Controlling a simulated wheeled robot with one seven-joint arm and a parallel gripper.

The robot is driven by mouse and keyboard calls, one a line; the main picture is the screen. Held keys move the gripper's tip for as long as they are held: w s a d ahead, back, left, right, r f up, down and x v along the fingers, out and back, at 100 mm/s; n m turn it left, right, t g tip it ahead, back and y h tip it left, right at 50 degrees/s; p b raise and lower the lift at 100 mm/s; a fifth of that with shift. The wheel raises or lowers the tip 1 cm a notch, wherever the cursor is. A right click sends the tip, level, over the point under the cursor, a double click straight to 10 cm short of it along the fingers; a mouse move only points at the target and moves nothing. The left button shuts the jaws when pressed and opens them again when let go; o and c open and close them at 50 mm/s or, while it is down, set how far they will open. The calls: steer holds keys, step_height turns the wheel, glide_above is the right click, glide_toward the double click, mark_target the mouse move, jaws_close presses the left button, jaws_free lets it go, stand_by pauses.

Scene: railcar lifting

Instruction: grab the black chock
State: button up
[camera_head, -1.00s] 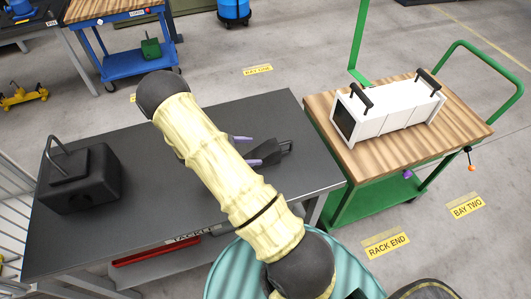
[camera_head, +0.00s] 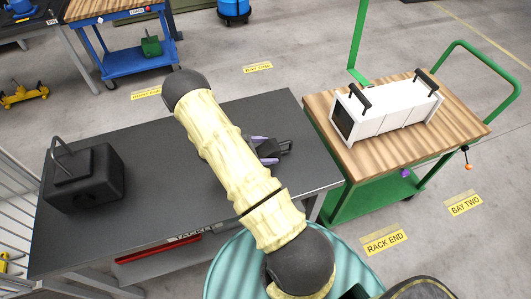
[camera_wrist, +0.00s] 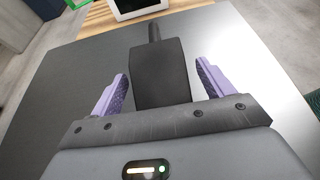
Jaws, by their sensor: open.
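The black chock (camera_wrist: 162,80) is a dark block with a thin stub handle pointing away from me; it lies on the dark grey table (camera_wrist: 60,85). In the head view the chock (camera_head: 272,149) is partly hidden behind my arm. My gripper (camera_wrist: 161,74) is open, with a purple finger on each side of the block. Gaps show between the fingers and the chock's sides in the wrist view. In the head view my gripper (camera_head: 264,150) is low over the table's right part, mostly hidden by my arm.
A larger black block with a bail handle (camera_head: 83,180) stands on the table's left end. A green cart (camera_head: 345,205) with a wooden top stands close to the table's right edge, carrying a white box with black handles (camera_head: 385,118). The table's middle left is bare.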

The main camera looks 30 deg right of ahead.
mark_target(266, 149)
stand_by(0.4)
steer(key=c, duration=1.5)
steer(key=shift+r, duration=0.15)
step_height(266, 149, up, 10)
steer(key=shift+f+b, duration=0.1)
steer(key=shift+b, duration=0.7)
